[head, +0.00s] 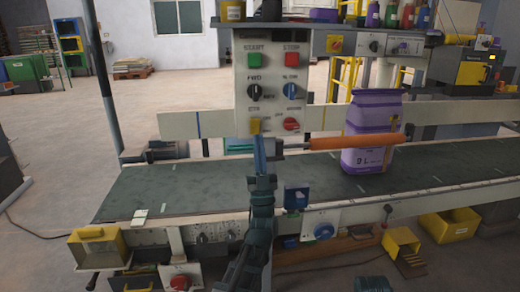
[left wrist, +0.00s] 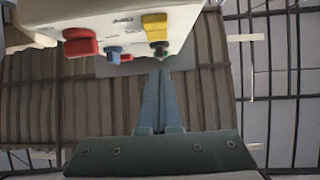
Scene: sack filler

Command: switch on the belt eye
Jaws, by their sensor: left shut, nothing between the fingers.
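The white control panel (head: 273,92) stands behind the belt. It carries a green button, a red button, a black knob, a blue knob, a red knob (head: 291,124) and a yellow switch (head: 254,126) at lower left. The small label above the yellow switch seems to read "EYE", but is blurred. My left gripper (head: 258,140) points up just below the yellow switch, with its fingers together and empty. In the left wrist view the fingertips (left wrist: 161,72) end close under the yellow switch (left wrist: 155,27); I cannot tell whether they touch it.
A purple-and-white sack (head: 368,140) stands on the dark conveyor belt (head: 190,185), right of the panel. An orange bar (head: 355,141) crosses in front of it. Yellow boxes (head: 98,245) and small controls line the belt's front edge. A shelf with bottles is above right.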

